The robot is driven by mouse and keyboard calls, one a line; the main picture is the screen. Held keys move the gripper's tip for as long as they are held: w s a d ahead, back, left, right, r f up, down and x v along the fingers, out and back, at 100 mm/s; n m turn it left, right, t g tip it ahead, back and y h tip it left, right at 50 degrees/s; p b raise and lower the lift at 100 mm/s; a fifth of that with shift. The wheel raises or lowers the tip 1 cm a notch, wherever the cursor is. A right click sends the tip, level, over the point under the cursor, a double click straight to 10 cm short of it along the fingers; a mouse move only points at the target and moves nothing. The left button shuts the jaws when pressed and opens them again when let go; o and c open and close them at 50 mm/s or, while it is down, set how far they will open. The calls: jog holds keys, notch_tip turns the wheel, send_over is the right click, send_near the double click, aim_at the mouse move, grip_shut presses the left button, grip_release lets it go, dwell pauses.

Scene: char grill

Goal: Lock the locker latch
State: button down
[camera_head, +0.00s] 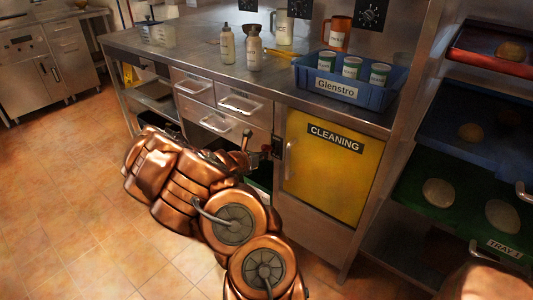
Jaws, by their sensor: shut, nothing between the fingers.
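The locker is the cabinet with the yellow door (325,165) labelled CLEANING, under the right part of the steel counter. The door looks closed in its frame. A vertical metal handle (289,160) is on its left side. My copper arm reaches in from below and bends back toward the door's left edge. My gripper (268,151) is small and dark in the picture, just left of the handle, and looks shut and empty. I cannot make out the latch clearly, or whether my gripper touches it. My arm hides part of the space left of the door.
Steel drawers (239,105) are left of the locker. On the counter (190,50) stand two bottles (254,50), an orange mug (337,33) and a blue Glenstro crate (350,85) with cans. A tray rack (440,195) stands close on the right. The tiled floor (60,190) at left is clear.

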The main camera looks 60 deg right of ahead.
dwell(0.5)
jog(key=a+b, duration=0.1)
jog(key=a, duration=1)
jog(key=shift+w+a+r, duration=0.2)
jog(key=shift+w+a, duration=0.1)
jog(key=shift+a, duration=0.05)
dwell(0.6)
